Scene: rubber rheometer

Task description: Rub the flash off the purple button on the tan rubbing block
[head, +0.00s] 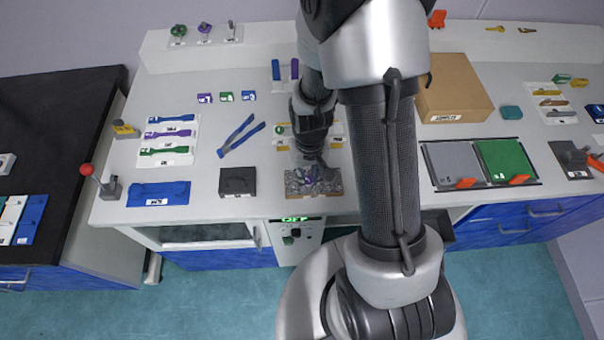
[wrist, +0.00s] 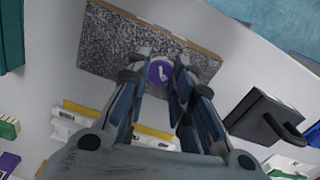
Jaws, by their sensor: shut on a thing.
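The rubbing block (head: 333,184) lies near the front edge of the white bench in the head view, with a speckled grey top and a thin tan side. It also fills the upper left of the wrist view (wrist: 110,40). My gripper (head: 312,172) points down over it. In the wrist view, its fingers (wrist: 161,66) are closed on the sides of the round purple button (wrist: 160,72), which bears a pale mark. The button is over the speckled face. I cannot tell whether it touches, and no flash is clear to see.
A dark block (head: 237,181) sits just left of the rubbing block, and a blue tray (head: 158,194) lies further left. Blue-handled tongs (head: 240,136) lie behind. Grey and green plates (head: 505,160) are on the right. Bare bench lies between these things.

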